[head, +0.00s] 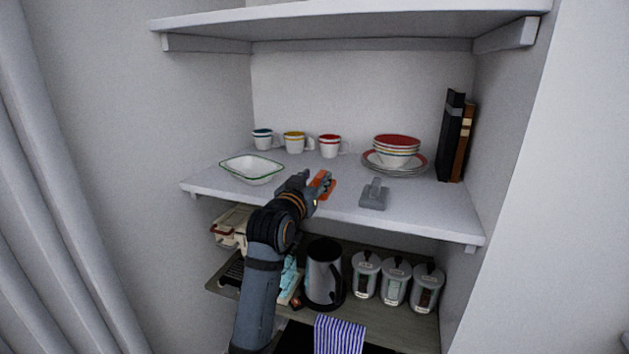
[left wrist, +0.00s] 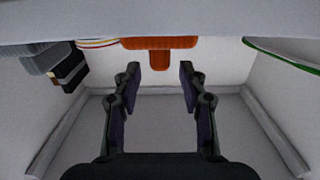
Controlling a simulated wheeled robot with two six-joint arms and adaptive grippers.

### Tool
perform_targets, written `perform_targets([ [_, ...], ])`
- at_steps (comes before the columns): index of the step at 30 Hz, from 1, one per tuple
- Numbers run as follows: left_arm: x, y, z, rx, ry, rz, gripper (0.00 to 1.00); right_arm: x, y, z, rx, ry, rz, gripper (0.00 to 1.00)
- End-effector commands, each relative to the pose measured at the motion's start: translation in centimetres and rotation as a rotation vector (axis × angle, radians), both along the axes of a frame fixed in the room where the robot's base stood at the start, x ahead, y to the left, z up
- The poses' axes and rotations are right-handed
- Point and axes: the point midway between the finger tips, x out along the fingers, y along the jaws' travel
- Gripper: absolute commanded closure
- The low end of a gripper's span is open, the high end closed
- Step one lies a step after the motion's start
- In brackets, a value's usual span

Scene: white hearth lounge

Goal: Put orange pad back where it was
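The orange pad (head: 328,188) is on the middle shelf near its front edge, partly hidden by my left gripper (head: 312,186). In the left wrist view, which looks upside down, the orange pad (left wrist: 160,43) shows with a short upright handle. My left gripper (left wrist: 159,72) is open there, its two dark fingers apart. The handle lines up with the gap between the fingertips, and nothing is visibly clamped. A similar grey pad with a handle (head: 374,195) lies to the right on the shelf. My right gripper is not in view.
The middle shelf (head: 425,212) also holds a white dish (head: 252,169), three cups (head: 293,143), stacked bowls on plates (head: 396,151) and upright books (head: 453,137). Below are a kettle (head: 323,274) and canisters (head: 396,281). An upper shelf (head: 350,22) hangs overhead.

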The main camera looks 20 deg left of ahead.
Motion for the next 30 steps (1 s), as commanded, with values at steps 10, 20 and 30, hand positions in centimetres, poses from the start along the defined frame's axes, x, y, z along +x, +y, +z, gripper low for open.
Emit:
perform_targets([
  [10, -1.1, 0.0, -0.2, 0.0, -0.002, 0.0, 0.57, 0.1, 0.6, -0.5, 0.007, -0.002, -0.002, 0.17],
  [20, -8.7, 0.3, -0.3, -0.002, -0.004, 0.0, 0.57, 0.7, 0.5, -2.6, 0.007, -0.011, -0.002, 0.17],
  [30, -12.0, 0.4, 0.0, 0.0, -0.002, 0.0, 0.57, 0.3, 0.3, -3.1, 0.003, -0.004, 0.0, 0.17],
])
